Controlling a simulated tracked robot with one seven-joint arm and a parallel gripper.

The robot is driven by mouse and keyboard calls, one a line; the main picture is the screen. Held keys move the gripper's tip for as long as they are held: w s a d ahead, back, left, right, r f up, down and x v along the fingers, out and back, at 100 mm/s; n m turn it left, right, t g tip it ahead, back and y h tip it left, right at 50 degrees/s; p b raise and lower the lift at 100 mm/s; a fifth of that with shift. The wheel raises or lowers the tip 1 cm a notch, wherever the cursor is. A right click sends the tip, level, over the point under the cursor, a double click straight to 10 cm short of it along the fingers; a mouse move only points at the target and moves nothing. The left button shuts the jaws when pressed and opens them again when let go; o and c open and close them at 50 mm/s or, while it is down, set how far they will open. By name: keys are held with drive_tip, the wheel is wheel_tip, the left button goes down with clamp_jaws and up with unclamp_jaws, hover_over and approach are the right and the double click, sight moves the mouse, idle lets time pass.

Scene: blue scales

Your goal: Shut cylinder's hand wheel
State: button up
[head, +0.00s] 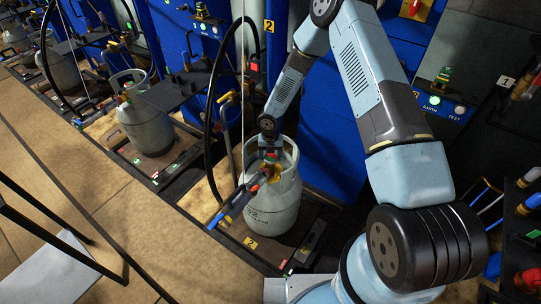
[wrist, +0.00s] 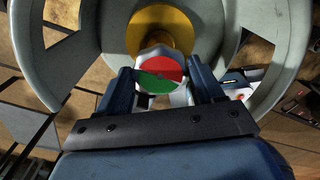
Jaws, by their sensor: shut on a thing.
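The grey gas cylinder (head: 272,208) stands upright on a scale in the middle of the head view. Its hand wheel (wrist: 159,72), with a red and green face, shows in the wrist view in front of a yellow round part (wrist: 160,28). The cylinder's pale collar (wrist: 266,50) curves around it. My gripper (wrist: 160,80) has reached inside the collar opening, its two blue fingers on either side of the wheel and shut on it. In the head view my gripper (head: 270,150) is at the cylinder's top, and the wheel is mostly hidden there.
A filling hose with a blue and red connector (head: 235,203) hangs at the cylinder's left front. A black hose (head: 212,110) loops close to my arm. Another cylinder (head: 147,122) stands on a scale to the left. Blue cabinets (head: 330,130) stand behind.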

drive_tip(key=shift+c, duration=1)
